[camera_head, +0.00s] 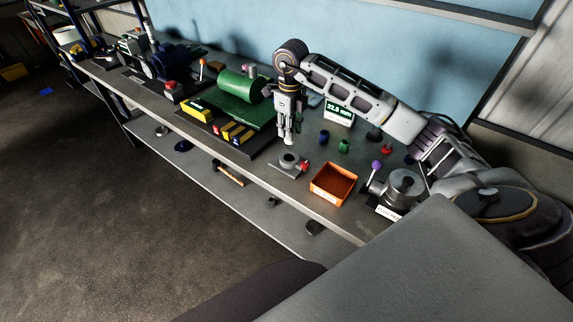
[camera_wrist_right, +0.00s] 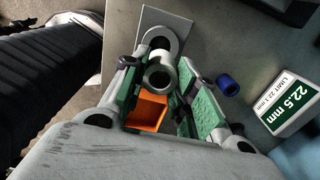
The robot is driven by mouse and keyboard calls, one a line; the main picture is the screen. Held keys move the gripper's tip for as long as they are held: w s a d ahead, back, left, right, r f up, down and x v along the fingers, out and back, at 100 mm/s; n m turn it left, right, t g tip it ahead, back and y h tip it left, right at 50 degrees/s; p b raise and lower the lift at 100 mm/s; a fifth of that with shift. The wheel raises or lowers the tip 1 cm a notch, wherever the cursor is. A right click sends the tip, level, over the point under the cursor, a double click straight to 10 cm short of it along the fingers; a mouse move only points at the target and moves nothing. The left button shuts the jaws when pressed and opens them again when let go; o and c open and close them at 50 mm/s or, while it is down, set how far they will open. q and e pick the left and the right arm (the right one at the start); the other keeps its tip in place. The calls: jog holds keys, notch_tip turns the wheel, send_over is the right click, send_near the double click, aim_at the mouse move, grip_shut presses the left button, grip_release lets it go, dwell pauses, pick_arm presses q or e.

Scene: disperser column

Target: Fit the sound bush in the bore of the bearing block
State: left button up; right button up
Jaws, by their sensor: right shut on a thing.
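My right gripper (camera_head: 290,136) points down and is shut on a pale grey bush (camera_head: 291,142). The bush, a hollow ring, also shows between the fingers in the right wrist view (camera_wrist_right: 158,76). The bearing block (camera_head: 288,161), a grey ring on a flat plate, sits on the bench below the gripper. In the right wrist view the bearing block (camera_wrist_right: 150,32) lies just beyond the held bush, which partly overlaps its ring. The bush appears above the block and apart from it. My left gripper is not in view.
An orange tray (camera_head: 333,184) stands right of the block. A blue bush (camera_head: 323,136) and a green bush (camera_head: 344,146) stand behind it. A display (camera_head: 339,115) reads 22.5 mm, limit 22.1 mm. A green machine (camera_head: 240,88) stands left. A red part (camera_head: 304,166) adjoins the block.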

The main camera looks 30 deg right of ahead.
aim_at(290, 143)
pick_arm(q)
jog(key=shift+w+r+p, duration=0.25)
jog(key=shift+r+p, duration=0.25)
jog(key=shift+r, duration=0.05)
pick_arm(e)
jog(key=shift+f, duration=3.15)
jog(key=shift+f, duration=0.1)
jog(key=shift+f+p, duration=0.4)
jog(key=shift+f, duration=1.3)
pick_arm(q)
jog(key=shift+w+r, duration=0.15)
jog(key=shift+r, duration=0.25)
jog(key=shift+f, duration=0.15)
pick_arm(e)
jog(key=shift+f, duration=0.2)
jog(key=o, duration=1)
